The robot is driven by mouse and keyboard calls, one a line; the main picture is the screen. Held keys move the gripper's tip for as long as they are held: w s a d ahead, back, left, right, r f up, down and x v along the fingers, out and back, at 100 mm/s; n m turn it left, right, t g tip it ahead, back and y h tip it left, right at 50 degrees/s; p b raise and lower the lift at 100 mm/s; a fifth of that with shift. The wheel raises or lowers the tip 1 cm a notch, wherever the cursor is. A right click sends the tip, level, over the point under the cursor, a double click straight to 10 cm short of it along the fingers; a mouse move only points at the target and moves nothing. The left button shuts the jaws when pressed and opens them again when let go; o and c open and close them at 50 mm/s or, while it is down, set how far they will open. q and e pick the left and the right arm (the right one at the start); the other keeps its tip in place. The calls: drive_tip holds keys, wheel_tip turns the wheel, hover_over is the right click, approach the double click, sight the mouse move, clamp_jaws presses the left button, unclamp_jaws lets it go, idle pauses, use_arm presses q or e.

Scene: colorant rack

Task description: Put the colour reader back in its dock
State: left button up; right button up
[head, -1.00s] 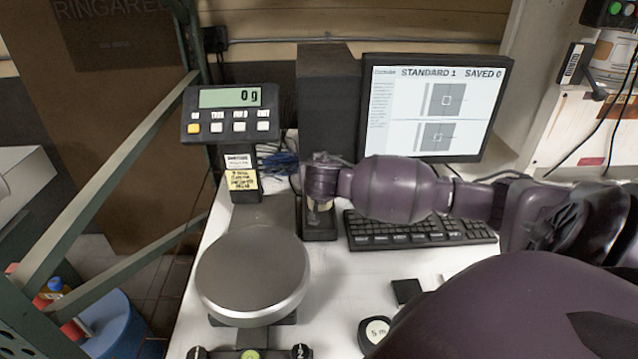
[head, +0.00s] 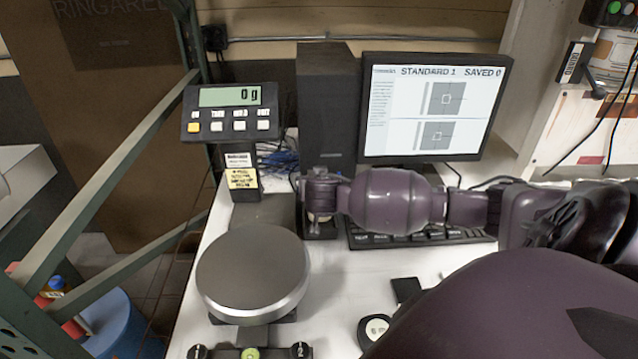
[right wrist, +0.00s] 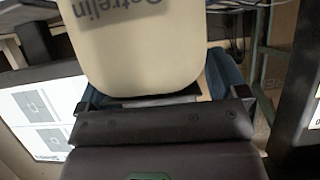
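My right arm comes in from the right in the head view. Its gripper (head: 320,208) is over a black dock-like base (head: 320,231) in front of the dark tower. In the right wrist view, a cream device with printed lettering, apparently the colour reader (right wrist: 140,55), sits between the fingers of my right gripper (right wrist: 155,85), which looks shut on it. In the head view, the wrist hides most of the reader and the top of the base. I cannot tell whether the reader touches the base. My left gripper is not in view.
A scale with a round plate (head: 252,270) and a display reading 0 g (head: 232,112) stands left of the gripper. Behind are the tower (head: 327,105) and monitor (head: 432,110). A keyboard (head: 420,238) lies under my arm. A black square (head: 406,289) and round item (head: 375,328) lie in front.

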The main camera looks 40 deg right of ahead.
drive_tip(key=shift+r, duration=0.1)
drive_tip(key=b+v, duration=0.1)
drive_tip(key=v, duration=1.1)
drive_tip(key=shift+a, duration=0.1)
idle(0.5)
